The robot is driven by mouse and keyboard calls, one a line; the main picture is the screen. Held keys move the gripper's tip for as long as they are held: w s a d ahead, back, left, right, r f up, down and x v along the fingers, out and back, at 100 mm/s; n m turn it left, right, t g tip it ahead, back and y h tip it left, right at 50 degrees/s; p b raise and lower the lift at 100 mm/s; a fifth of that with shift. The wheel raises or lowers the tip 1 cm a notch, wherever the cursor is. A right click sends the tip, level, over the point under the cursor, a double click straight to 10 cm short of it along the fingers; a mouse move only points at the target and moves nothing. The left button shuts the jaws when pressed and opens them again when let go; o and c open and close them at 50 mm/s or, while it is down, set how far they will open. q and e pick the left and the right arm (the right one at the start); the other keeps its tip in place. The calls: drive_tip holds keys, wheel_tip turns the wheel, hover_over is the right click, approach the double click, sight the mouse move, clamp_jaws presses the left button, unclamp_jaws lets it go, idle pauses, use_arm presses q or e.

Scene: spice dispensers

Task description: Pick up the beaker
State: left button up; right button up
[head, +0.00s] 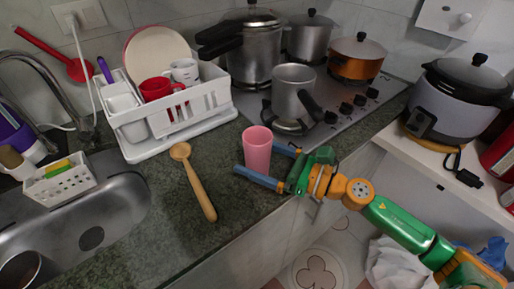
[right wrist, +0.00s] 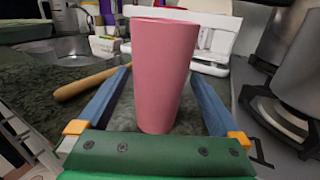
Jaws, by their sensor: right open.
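A pink beaker (head: 257,150) stands upright on the dark green counter, near its front edge in the head view. My right gripper (head: 267,163) is open, its two blue fingers reaching in from the right, one on each side of the beaker. In the right wrist view the beaker (right wrist: 163,75) stands between the open fingers (right wrist: 163,100), with a visible gap on both sides. My left gripper is not in view.
A wooden spoon (head: 194,182) lies left of the beaker. A white dish rack (head: 205,100) stands behind it. A steel pot (head: 293,92) sits on the stove (head: 350,99) close to the back right. The sink (head: 75,215) is at the left.

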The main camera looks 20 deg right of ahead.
drive_tip(key=x, duration=0.3)
drive_tip(key=shift+a+p, duration=0.1)
drive_tip(key=shift+p, duration=0.2)
drive_tip(key=shift+s, duration=0.1)
drive_tip(key=shift+c, duration=0.6)
drive_tip(key=c, duration=1.4)
